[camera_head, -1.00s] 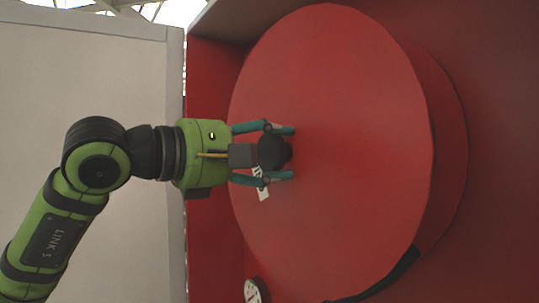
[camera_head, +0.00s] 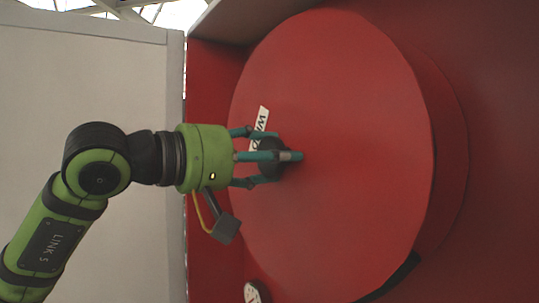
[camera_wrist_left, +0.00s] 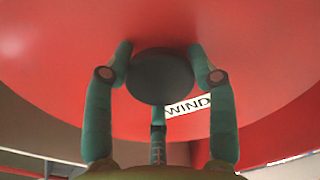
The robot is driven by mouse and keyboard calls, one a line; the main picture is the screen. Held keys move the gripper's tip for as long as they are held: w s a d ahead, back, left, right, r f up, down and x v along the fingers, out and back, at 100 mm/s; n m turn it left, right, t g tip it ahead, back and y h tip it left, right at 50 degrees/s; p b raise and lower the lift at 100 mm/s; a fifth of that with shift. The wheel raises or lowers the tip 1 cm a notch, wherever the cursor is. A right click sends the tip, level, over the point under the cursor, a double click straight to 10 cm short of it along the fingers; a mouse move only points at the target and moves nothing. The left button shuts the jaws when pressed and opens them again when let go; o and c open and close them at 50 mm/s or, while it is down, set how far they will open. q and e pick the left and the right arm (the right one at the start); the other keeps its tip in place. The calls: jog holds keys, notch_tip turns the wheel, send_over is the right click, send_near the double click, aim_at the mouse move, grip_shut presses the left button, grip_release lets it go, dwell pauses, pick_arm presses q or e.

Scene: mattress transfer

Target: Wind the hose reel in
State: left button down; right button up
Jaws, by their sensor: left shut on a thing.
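A large red hose reel (camera_head: 350,150) fills the middle of the head view, its round face turned to my left arm. A dark round knob (camera_wrist_left: 160,77) stands out from the reel face; it is partly hidden by my fingers in the head view (camera_head: 268,160). A white label (camera_wrist_left: 188,106) reading "WIND" lies beside the knob and also shows in the head view (camera_head: 261,118). My left gripper (camera_head: 275,157) has its teal fingers closed around the knob. My right gripper is not in view.
A red housing (camera_head: 212,90) surrounds the reel. A pale wall panel (camera_head: 90,100) stands at the left. A small round white dial (camera_head: 252,292) sits below the reel face. A black strip (camera_head: 395,275) runs along the reel's lower edge.

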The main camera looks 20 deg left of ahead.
pick_arm(q)
jog(key=m, duration=0.6)
jog(key=shift+r+p, duration=0.1)
jog(key=shift+p, duration=0.3)
jog(key=shift+m, duration=0.4)
jog(key=shift+c, duration=1.9)
grip_release()
jog(key=v, duration=1.2)
